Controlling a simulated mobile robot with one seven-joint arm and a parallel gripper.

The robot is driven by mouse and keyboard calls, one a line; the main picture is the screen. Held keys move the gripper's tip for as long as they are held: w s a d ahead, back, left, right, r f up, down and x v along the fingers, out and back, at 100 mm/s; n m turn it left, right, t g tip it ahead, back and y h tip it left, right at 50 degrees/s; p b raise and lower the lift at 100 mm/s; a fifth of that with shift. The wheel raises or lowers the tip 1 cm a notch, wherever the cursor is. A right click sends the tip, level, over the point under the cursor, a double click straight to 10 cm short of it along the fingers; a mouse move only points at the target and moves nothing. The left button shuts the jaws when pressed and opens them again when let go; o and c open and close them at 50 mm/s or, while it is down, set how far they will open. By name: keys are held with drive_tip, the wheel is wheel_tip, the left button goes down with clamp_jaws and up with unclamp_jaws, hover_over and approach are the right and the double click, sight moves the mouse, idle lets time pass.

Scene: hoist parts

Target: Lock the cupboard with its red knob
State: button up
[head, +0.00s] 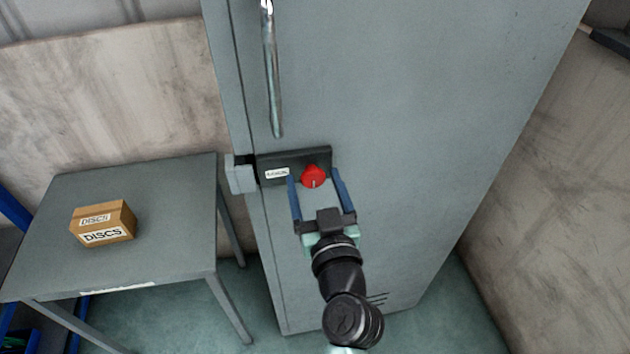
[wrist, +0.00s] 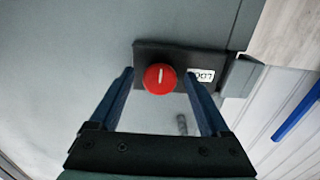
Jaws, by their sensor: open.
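The grey cupboard (head: 400,110) stands upright with its door shut against the frame as far as I can see. Its red knob (head: 313,176) sits on a dark lock plate (head: 293,158) with a small white label. In the wrist view the red knob (wrist: 160,79) shows a white mark pointing roughly along the gripper's direction. My gripper (head: 318,183) is open, its two blue fingers on either side of the knob. In the wrist view the fingers (wrist: 162,80) are apart, with gaps between them and the knob. Nothing is held.
A grey bolt housing (head: 241,174) sits at the door's left edge, beside the plate. A long metal handle (head: 271,75) hangs above the plate. A grey table (head: 165,190) with a cardboard box labelled DISCS (head: 103,222) stands at the left.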

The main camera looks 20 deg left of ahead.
clamp_jaws()
idle(0.4)
drive_tip(key=shift+m, duration=0.3)
drive_tip(key=m, duration=0.3)
drive_tip(key=shift+m, duration=0.3)
drive_tip(key=m, duration=0.4)
drive_tip(key=shift+m, duration=0.3)
drive_tip(key=m+p, duration=0.1)
drive_tip(key=m, duration=0.3)
drive_tip(key=shift+r+m, duration=0.15)
drive_tip(key=shift+m, duration=0.15)
drive_tip(key=shift+s+m+p, duration=0.1)
drive_tip(key=shift+m+p, duration=0.9)
drive_tip(key=shift+m, duration=1.2)
drive_tip(key=shift+a, duration=0.1)
